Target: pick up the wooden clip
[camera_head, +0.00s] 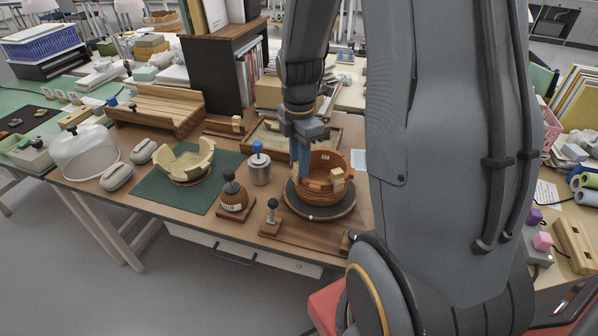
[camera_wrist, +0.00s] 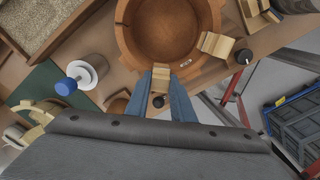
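A light wooden clip (camera_wrist: 161,74) sits at the rim of a brown clay bowl (camera_wrist: 165,30) in the wrist view. My gripper (camera_wrist: 163,80) points down at it, and its two blue fingers stand one on each side of the clip. The fingers are apart; any contact with the clip is too small to make out. In the head view my gripper (camera_head: 303,172) is at the left side of the bowl (camera_head: 322,166), and the clip between the fingers is hidden there.
The bowl stands on a dark round turntable (camera_head: 318,210). A blue-topped metal jar (camera_head: 260,167), a glue pot (camera_head: 234,198) and a small black-knobbed stand (camera_head: 271,218) are close by on the left. A cream broken bowl (camera_head: 187,163) rests on a green mat (camera_head: 150,190).

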